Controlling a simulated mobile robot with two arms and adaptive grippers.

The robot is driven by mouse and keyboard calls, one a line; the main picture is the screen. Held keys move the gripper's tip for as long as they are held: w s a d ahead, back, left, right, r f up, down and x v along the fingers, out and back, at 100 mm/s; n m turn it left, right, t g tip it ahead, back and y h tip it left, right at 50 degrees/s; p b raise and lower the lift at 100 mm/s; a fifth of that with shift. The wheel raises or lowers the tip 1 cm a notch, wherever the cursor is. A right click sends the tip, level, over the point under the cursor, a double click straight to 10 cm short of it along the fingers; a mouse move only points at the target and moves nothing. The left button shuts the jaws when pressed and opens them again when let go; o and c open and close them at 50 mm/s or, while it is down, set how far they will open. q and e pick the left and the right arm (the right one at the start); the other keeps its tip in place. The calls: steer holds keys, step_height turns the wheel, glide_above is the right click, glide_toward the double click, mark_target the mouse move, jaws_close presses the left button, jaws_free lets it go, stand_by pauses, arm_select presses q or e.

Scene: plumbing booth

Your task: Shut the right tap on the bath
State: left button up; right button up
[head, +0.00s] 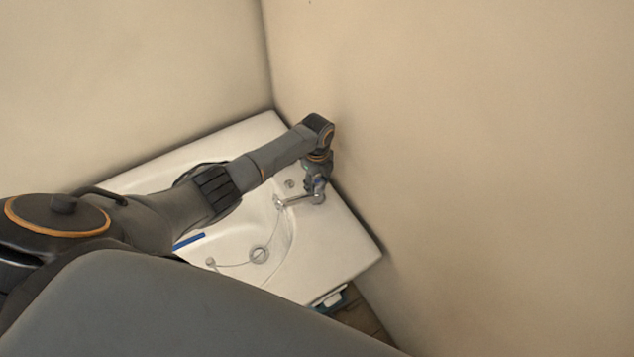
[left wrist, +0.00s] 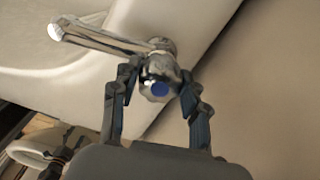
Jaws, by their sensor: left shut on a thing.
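The white bath (head: 345,250) stands in the corner of two beige walls. A chrome tap (head: 318,197) with a spout pointing left sits on its right-hand rim, close to the wall. In the left wrist view the tap's handle (left wrist: 158,88) has a blue cap facing my camera, and the spout (left wrist: 105,37) runs to the upper left. My left gripper (head: 316,180) reaches down on the tap from above. Its fingers (left wrist: 158,78) are shut on the handle, one on each side. My left gripper partly hides the tap in the head view. My right gripper is not in view.
The right wall (head: 480,170) is close behind the tap. A drain (head: 258,255) and a plug (head: 210,261) on a chain lie in the basin. A blue strip (head: 188,241) shows beside my left arm. A wooden floor (head: 362,315) shows below the front edge.

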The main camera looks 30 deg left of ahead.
mark_target(317, 181)
arm_select(q)
steer(key=shift+m+b, duration=0.4)
steer(key=shift+m, duration=1.6)
steer(key=o, duration=1.2)
steer(key=shift+c, duration=0.2)
step_height(317, 181, up, 12)
steer(key=shift+f, duration=0.1)
